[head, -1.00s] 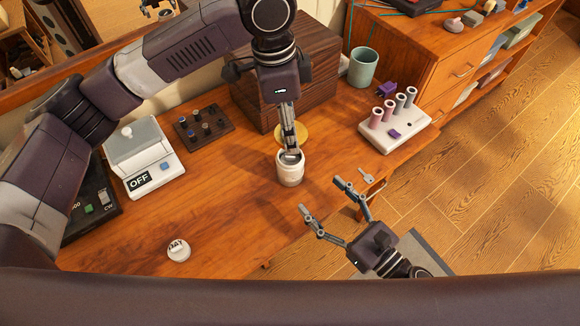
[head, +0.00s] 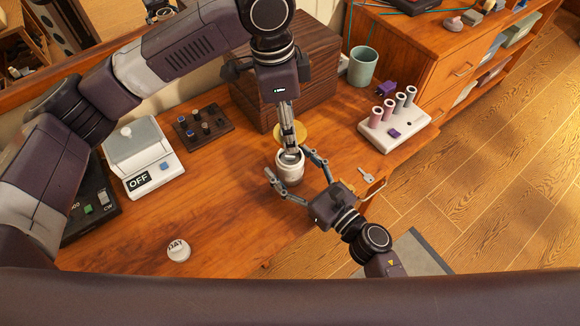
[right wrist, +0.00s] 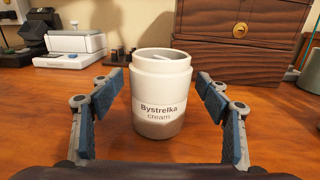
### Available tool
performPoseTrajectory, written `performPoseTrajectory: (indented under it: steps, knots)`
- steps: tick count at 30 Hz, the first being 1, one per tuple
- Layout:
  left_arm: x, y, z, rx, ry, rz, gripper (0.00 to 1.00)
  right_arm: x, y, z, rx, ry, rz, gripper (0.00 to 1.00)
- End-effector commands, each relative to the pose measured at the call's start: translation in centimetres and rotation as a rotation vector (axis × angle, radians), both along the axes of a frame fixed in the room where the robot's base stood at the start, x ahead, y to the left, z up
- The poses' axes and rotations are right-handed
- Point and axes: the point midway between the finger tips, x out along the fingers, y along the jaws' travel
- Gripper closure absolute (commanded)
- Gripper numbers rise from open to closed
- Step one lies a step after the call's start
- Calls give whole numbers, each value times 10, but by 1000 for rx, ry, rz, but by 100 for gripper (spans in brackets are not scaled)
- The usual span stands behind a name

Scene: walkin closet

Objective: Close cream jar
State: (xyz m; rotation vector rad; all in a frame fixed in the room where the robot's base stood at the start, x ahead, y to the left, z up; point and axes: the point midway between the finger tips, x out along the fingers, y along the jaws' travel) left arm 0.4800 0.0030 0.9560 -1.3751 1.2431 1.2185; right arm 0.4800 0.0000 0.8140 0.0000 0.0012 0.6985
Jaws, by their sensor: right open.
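The white cream jar (head: 290,173) stands upright on the wooden table. In the right wrist view the jar (right wrist: 160,92) reads "Bystrelka cream"; its top is open and something pale shows inside. A round white lid-like disc marked "DAY" (head: 178,250) lies on the table at front left. My right gripper (head: 288,163) is open, with one finger on each side of the jar; gaps show between fingers and jar. My left gripper (head: 289,150) points down over the jar in the head view; its fingers look close together, but their opening is unclear. It does not show in the right wrist view.
A dark wooden box (head: 300,62) stands behind the jar, with a yellow disc (head: 298,132) near it. A scale (head: 145,160), a peg rack (head: 203,125), a white holder with tubes (head: 394,128), a key (head: 366,175) and a green cup (head: 363,67) stand around. The front-left tabletop is mostly clear.

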Motion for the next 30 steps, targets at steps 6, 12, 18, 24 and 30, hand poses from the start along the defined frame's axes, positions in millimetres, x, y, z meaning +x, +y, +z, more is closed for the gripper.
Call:
performPoseTrajectory:
  steps: [6,12,18,24,30]
  knots:
    - [0,0,0,0,0,0,64,0,0,0,0,0,0,38]
    - [0,0,0,0,0,0,64,0,0,0,0,0,0,60]
    - [0,0,0,0,0,0,64,0,0,0,1,1,0,82]
    - [0,0,-1,0,0,0,64,0,0,0,1,1,0,95]
    - [-1,1,-23,1,3,1,64,0,0,0,1,1,0,95]
